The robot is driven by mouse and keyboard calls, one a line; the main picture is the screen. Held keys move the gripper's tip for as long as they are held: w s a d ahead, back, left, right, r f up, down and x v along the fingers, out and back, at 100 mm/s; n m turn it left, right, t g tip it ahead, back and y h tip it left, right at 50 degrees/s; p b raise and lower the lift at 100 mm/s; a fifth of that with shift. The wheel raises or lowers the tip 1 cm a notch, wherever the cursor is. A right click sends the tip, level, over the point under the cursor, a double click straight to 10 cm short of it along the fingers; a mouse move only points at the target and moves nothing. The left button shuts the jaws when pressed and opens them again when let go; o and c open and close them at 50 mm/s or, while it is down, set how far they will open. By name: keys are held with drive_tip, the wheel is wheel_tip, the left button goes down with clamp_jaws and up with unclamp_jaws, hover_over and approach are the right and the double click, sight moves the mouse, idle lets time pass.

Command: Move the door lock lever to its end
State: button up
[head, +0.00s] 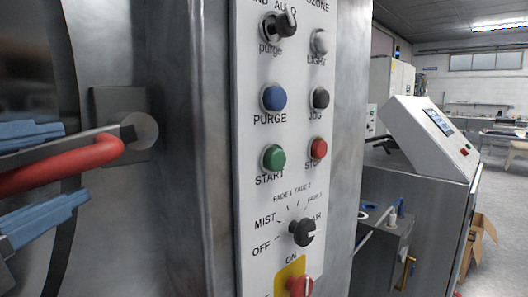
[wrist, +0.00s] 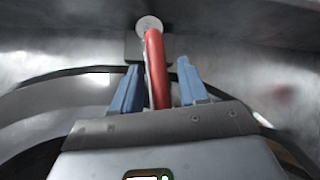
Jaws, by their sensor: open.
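The door lock lever is a red-gripped bar (head: 72,166) at the left of the head view, running to a round metal end by a grey plate on the washer's door side. In the wrist view the red lever (wrist: 156,70) stands upright between the blue fingers, with its round end at the top. My gripper (head: 60,170) has its two blue fingers apart, one above and one below the lever in the head view. It also shows in the wrist view (wrist: 158,80), open around the lever, with visible gaps on both sides. The lever's outer end is hidden.
A white control panel (head: 285,235) with buttons and knobs stands on the metal column (head: 192,150) just right of the lever. A console with a screen (head: 430,130) stands farther right. An open cardboard box (head: 482,238) lies on the floor there.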

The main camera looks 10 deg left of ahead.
drive_tip(key=shift+c, duration=0.3)
clamp_jaws()
idle(0.3)
